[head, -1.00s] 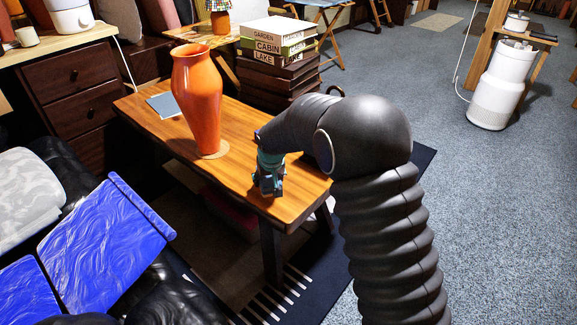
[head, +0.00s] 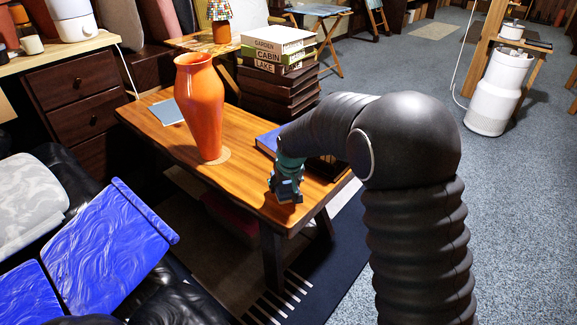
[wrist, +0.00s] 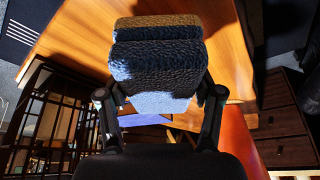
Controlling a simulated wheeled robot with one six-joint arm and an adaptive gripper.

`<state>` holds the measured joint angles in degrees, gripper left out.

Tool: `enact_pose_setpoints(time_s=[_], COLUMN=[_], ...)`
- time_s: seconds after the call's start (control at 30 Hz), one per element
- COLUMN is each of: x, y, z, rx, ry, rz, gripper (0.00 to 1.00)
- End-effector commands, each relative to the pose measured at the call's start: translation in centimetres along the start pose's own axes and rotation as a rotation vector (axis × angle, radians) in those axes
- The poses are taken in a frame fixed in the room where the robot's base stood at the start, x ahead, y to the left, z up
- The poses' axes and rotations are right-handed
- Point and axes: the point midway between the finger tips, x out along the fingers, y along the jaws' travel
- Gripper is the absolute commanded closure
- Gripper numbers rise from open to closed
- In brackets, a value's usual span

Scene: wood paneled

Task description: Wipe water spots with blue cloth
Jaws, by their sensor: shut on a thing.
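My gripper (head: 287,187) is over the front right part of the wooden table (head: 240,175). In the wrist view my gripper (wrist: 160,98) is shut on a folded, rough-textured cloth (wrist: 155,68). The cloth looks dark blue and pale blue, with a brownish lit top. It lies over or just above the orange-brown tabletop (wrist: 85,40); I cannot tell whether it touches. In the head view the cloth is hard to tell from the teal gripper. I cannot make out any water spots on the table.
A tall orange vase (head: 203,105) stands mid-table, with a grey-blue flat item (head: 167,112) beyond it. A blue book (head: 268,140) lies behind my arm. A book stack (head: 278,70) stands behind the table. Blue wavy panels (head: 105,245) rest on the black sofa at left.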

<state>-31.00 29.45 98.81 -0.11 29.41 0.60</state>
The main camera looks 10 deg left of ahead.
Motion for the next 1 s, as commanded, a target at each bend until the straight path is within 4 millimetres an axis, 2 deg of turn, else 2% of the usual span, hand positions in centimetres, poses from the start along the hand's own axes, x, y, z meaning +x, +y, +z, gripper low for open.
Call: enact_pose_setpoints(time_s=[0.1, 0.47, 1.0], x=[-1.4, -4.1, -4.3], y=[0.2, 0.6, 0.6], z=[-0.6, -1.8, -1.8], rx=[0.002, 0.008, 0.008], ry=[0.003, 0.005, 0.003], rz=[0.001, 0.003, 0.003], gripper=[0.67, 0.67, 0.67])
